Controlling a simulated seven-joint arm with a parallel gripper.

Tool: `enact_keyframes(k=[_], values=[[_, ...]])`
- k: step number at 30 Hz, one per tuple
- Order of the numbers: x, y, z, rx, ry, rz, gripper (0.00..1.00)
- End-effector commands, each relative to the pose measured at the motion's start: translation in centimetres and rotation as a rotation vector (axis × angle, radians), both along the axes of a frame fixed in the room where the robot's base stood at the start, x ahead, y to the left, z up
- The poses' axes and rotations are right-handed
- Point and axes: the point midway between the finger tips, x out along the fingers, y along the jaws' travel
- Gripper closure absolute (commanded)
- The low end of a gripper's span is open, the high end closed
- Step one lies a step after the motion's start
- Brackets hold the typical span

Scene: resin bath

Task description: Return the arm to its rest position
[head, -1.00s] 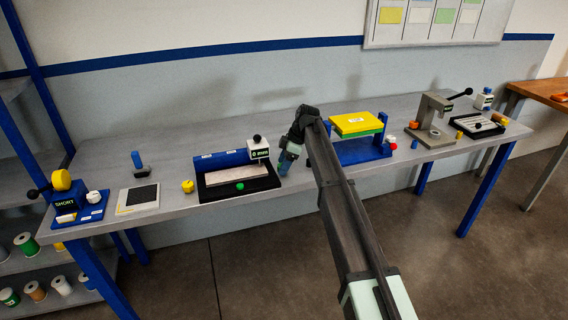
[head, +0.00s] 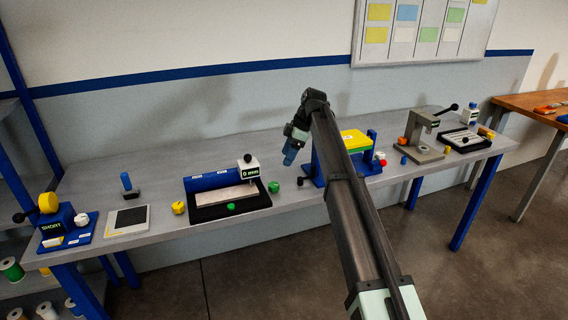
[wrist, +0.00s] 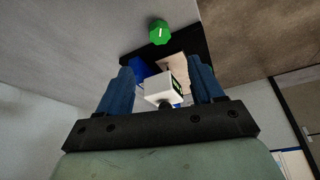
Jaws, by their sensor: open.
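My gripper (head: 290,158) hangs above the bench (head: 100,185), between the blue-and-black bath station on its left and the blue stand with the yellow block on its right. In the wrist view its two blue fingers (wrist: 162,92) stand apart with nothing held between them. A white box with a black knob (wrist: 160,88) shows beyond the gap, apart from the fingers. My arm hides part of the yellow block (head: 355,139) and its blue stand in the head view.
The bath station's black tray (head: 262,202) holds a pale slab. A yellow knob (head: 178,207) and a dark pad (head: 131,217) lie left. A grey press (head: 418,135) stands right. Air above the bench is clear.

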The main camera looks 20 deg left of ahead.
Motion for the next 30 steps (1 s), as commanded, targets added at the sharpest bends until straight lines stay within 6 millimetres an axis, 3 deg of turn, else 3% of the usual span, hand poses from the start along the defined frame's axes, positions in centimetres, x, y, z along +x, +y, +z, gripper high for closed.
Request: enact_keyframes(k=[6,22,26,30], values=[[0.2,-0.4,0.9,0.0,0.001,0.0,0.33],[0.3,-0.8,0.6,-0.001,0.005,-0.004,0.33],[0.8,-3.6,-1.2,-0.007,0.038,-0.032,0.33],[1.6,-9.9,-5.3,-0.016,0.119,-0.096,0.33]])
